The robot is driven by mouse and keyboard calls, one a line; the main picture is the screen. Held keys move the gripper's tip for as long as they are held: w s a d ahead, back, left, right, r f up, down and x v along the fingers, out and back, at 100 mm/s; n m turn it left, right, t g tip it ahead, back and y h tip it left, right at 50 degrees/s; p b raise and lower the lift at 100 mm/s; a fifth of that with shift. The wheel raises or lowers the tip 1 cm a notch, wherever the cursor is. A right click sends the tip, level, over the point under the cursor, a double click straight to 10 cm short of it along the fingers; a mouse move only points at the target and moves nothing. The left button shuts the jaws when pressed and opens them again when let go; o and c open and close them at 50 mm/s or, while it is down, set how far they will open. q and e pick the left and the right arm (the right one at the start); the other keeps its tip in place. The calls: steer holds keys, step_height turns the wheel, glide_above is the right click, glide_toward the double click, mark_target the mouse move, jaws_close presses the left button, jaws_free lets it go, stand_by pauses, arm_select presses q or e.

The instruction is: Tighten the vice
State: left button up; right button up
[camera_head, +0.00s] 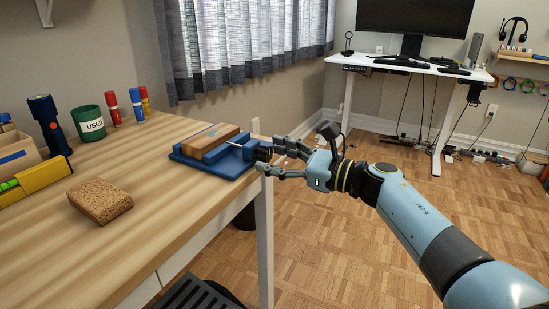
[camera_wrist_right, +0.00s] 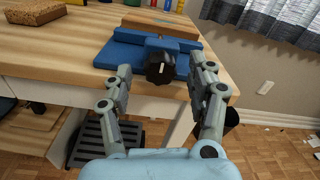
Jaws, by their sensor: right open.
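The blue vice (camera_head: 222,158) sits at the right end of the wooden desk, with a wooden block (camera_head: 211,141) in it. In the right wrist view the vice (camera_wrist_right: 130,54) shows its dark round knob (camera_wrist_right: 160,68) facing me. My right gripper (camera_head: 268,161) is at the vice's right side, at the desk edge. In the right wrist view its two fingers (camera_wrist_right: 160,85) are open, one on each side of the knob, with gaps between fingers and knob. I cannot tell whether the fingertips reach as deep as the knob. My left gripper does not show.
A cork block (camera_head: 100,201) lies on the desk's near part. A green cup (camera_head: 90,123), a dark blue flashlight (camera_head: 48,124) and red and blue markers (camera_head: 113,108) stand along the back. A yellow level (camera_head: 40,178) is at the left. Floor is free right of the desk.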

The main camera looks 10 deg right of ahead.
steer(key=shift+w+a, duration=0.1)
steer(key=shift+c, duration=0.4)
steer(key=c, duration=1.1)
steer(key=shift+o, duration=0.2)
steer(key=shift+m, duration=0.4)
